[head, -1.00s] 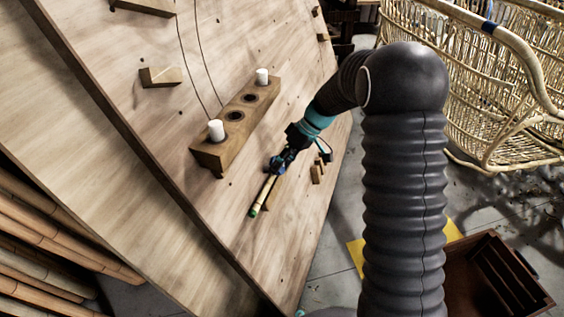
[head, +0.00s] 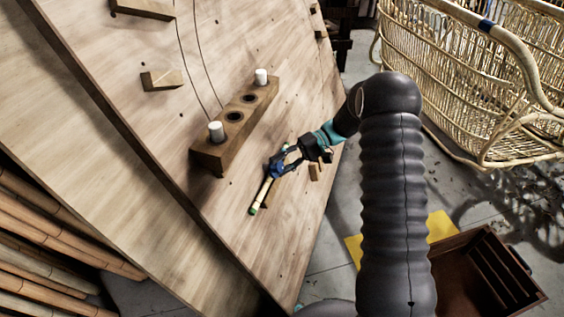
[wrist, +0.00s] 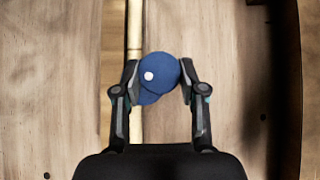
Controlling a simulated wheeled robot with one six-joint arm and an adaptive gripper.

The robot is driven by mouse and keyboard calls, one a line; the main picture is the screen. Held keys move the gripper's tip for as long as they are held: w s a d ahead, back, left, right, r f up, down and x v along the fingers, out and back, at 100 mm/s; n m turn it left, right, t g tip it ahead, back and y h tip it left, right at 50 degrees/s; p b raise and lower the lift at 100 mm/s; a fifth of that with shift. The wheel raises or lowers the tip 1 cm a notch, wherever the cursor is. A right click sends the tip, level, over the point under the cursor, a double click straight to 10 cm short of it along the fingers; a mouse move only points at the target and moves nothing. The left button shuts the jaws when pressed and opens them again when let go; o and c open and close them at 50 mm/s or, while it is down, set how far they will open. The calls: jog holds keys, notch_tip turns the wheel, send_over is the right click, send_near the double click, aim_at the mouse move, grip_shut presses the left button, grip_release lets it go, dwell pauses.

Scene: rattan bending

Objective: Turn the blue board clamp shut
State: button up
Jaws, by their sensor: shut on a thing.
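The blue clamp (head: 275,169) sits on the tilted wooden board (head: 240,235), at the upper end of a short pale rod (head: 262,192) with a green tip. In the wrist view the clamp (wrist: 160,72) is a round blue disc with a white dot, and a second blue part shows below it. It overlaps the right side of the pale rod (wrist: 135,30). My gripper (wrist: 158,77) has one finger on each side of the disc and is shut on it. In the head view my gripper (head: 282,162) reaches the clamp from the right and hides part of it.
A wooden block (head: 212,157) with holes and two white pegs stands on the board above left of the clamp. Small wooden blocks (head: 314,171) are close to my gripper's right. A rattan chair (head: 480,90) and a brown crate (head: 465,275) stand right of my arm.

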jog(key=shift+f+m+y, duration=0.15)
jog(key=shift+m+y, duration=1.25)
jog(key=shift+m, duration=0.4)
jog(key=o, duration=1.1)
jog(key=shift+o, duration=0.2)
jog(key=shift+d, duration=0.1)
jog(key=f+v, duration=0.1)
jog(key=v, duration=1)
jog(key=shift+d+r, duration=0.45)
jog(key=shift+r, duration=0.1)
jog(key=shift+w, duration=0.15)
